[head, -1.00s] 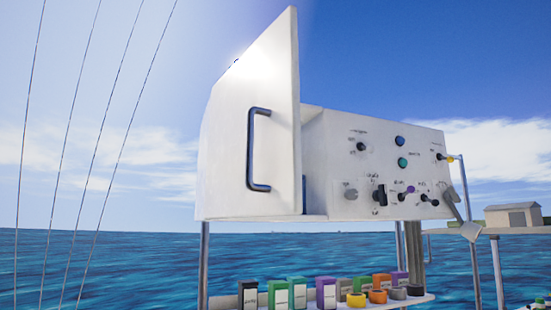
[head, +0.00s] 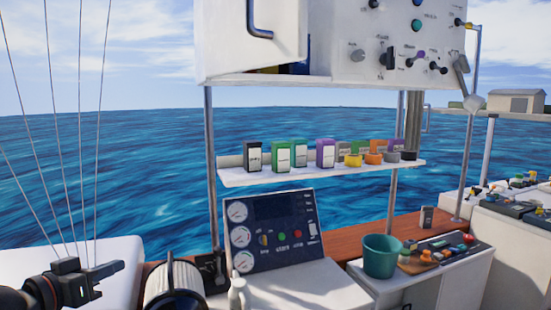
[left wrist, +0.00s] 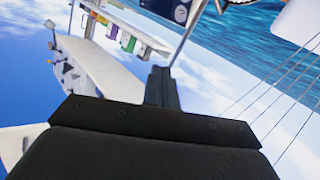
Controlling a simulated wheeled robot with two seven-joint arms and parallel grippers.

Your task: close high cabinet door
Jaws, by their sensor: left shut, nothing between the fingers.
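The white high cabinet (head: 345,40) hangs at the top of the head view, its upper part cut off. Its white door (head: 232,52) stands open at the left, swung out toward me, with a dark bar handle (head: 271,34). A gap beside the door shows part of the inside. My left gripper (head: 108,270) is at the lower left, shut and empty, well below and left of the door and touching nothing there. In the left wrist view its dark fingers (left wrist: 163,88) are together, with white cabinet surfaces beyond. My right gripper is not in view.
A shelf (head: 240,178) with several coloured boxes is under the cabinet, between metal posts (head: 211,150). Below are a gauge panel (head: 270,230), a green bucket (head: 380,256) and a counter with small items. Thin wires run at the left. Open air lies between gripper and door.

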